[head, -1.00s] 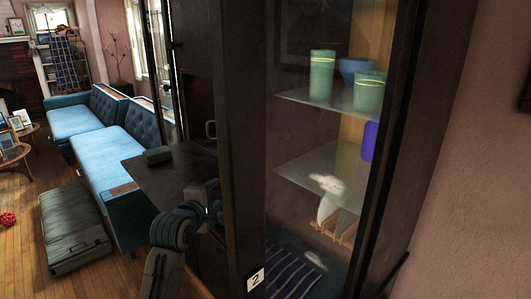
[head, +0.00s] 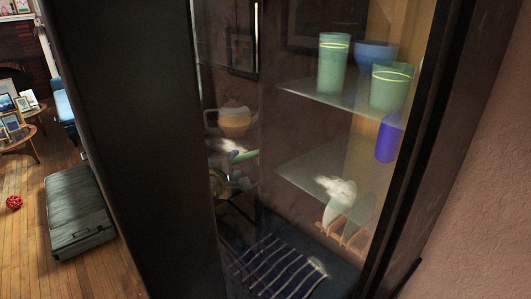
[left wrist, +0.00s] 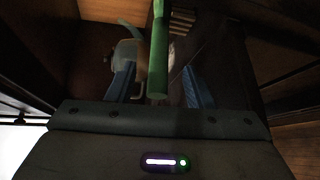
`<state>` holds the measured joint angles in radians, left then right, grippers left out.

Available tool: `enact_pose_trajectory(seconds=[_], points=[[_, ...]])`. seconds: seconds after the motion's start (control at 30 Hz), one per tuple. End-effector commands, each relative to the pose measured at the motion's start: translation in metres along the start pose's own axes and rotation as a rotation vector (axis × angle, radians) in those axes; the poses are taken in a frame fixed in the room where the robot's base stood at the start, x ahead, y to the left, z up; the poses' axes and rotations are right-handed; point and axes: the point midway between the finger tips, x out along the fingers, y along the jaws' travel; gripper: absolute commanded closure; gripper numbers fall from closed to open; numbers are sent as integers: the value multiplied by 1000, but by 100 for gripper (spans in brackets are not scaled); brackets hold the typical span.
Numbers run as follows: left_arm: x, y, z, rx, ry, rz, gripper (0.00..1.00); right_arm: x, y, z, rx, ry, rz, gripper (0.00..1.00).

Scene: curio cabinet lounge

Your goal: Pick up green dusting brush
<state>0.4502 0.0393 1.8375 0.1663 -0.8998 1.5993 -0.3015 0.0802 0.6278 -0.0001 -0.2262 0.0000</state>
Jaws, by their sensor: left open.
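The green dusting brush (left wrist: 159,50) shows in the left wrist view as a green handle running from the top edge down between my two blue fingers. My left gripper (left wrist: 160,86) is open, with one finger on each side of the handle; I cannot tell whether either touches it. In the head view, my left gripper (head: 222,176) shows dimly through the cabinet glass, beside the green end of the brush (head: 246,156). The rest of the brush is unclear behind reflections. My right gripper is not in view.
A teapot (head: 234,122) stands inside the cabinet near the brush. Green cups (head: 333,64), a blue bowl (head: 376,55) and a purple cup (head: 388,138) are on glass shelves. White plates (head: 340,202) stand in a rack below. The dark cabinet side (head: 140,150) blocks much of the left.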

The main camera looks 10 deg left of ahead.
Motion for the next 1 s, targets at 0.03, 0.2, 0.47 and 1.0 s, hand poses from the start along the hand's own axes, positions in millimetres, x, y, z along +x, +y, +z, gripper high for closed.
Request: enact_pose_trajectory(seconds=[0.03,0.2,0.47,1.0], points=[[4,2,0,-1,0,-2,53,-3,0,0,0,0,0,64],[27,5,1,-2,0,-2,53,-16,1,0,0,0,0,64],[50,2,0,-1,0,-1,53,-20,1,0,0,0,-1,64],[50,2,0,-1,0,1,100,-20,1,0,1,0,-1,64]])
